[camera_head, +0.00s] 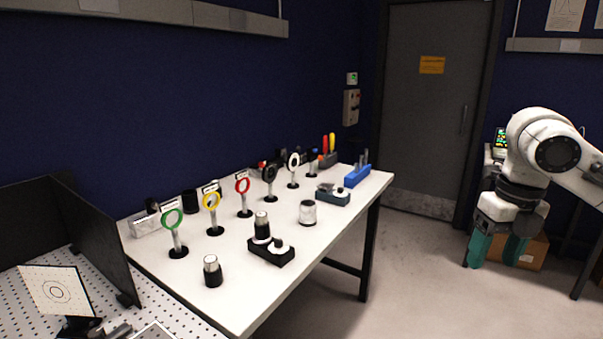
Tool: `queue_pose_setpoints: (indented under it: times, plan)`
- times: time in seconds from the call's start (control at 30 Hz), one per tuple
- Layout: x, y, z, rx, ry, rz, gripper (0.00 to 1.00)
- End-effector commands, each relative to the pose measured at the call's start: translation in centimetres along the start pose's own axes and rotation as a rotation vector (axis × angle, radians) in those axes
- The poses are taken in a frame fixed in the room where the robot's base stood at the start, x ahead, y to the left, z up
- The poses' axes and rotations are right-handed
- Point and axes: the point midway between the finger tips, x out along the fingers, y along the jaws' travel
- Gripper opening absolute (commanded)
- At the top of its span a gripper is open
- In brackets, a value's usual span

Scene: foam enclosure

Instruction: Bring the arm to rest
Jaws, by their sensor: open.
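My gripper (494,250) hangs at the end of my white arm on the right side of the head view. Its two teal fingers point down and stand apart, with nothing between them. It is in front of a cardboard box (536,252) in the picture and well to the right of the white table (330,248). It touches nothing that I can see.
The white table holds several ring holders on posts, such as a green one (173,219), plus small cylinders and a blue block (357,176). A perforated board (60,308) is at lower left. Bare floor (420,275) lies between table and gripper. A grey door (425,110) stands behind.

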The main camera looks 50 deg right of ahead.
Motion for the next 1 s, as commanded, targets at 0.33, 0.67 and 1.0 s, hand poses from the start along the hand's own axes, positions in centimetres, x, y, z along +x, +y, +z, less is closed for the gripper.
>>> queue_pose_setpoints:
  times: [0.33,0.67,1.0]
  plan:
    - [0.1,5.4,3.6,0.075,-0.110,0.118,0.63]
    - [0.6,15.7,7.8,0.291,-0.196,0.401,0.63]
    - [5.4,29.1,8.1,0.808,0.012,0.756,0.63]
